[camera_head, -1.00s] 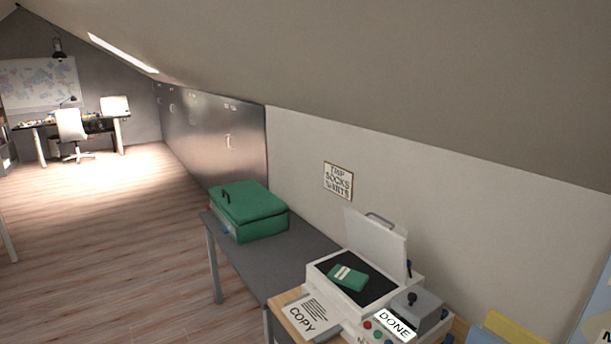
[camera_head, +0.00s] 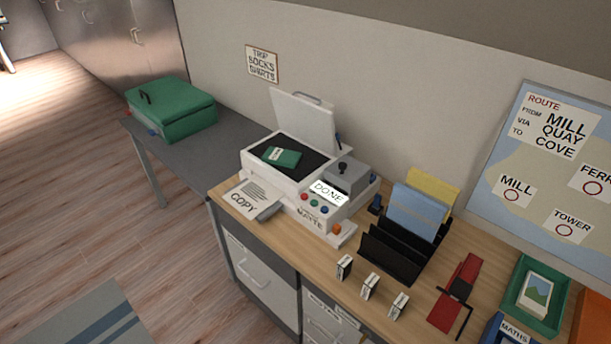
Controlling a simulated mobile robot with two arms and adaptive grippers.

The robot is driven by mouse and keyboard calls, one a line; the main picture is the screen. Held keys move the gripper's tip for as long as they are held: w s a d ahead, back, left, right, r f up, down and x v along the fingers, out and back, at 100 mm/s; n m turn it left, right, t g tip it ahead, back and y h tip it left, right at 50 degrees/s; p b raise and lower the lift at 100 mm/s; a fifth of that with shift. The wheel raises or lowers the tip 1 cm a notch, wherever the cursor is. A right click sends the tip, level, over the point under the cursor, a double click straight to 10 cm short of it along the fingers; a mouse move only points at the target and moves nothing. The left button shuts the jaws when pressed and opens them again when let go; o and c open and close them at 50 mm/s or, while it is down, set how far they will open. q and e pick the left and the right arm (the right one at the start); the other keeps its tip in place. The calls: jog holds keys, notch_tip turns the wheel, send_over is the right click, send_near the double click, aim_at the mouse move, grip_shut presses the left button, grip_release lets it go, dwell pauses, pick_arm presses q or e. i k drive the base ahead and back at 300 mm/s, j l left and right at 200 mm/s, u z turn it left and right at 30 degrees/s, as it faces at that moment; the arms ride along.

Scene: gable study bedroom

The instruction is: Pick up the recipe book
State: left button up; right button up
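A small dark green book with a pale label (camera_head: 282,157) lies flat on the black glass of a white copier (camera_head: 288,187), whose lid (camera_head: 303,121) stands open. I cannot read its label, so I cannot tell whether it is the recipe book. A blue book marked MATHS (camera_head: 507,330) is partly in view at the bottom right edge. Neither of my grippers is in view.
The copier stands on a wooden desk (camera_head: 228,207) with a COPY sheet (camera_head: 246,198) in front. A black file rack (camera_head: 391,254), several small white blocks (camera_head: 369,286), a red tool (camera_head: 458,291) and a green tray (camera_head: 520,292) stand to the right. A green suitcase (camera_head: 172,112) lies on the grey table (camera_head: 205,150).

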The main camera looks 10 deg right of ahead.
aim_at(284, 158)
jog(key=i+j+u, duration=0.1)
jog(key=i+j, duration=0.65)
jog(key=i, duration=0.1)
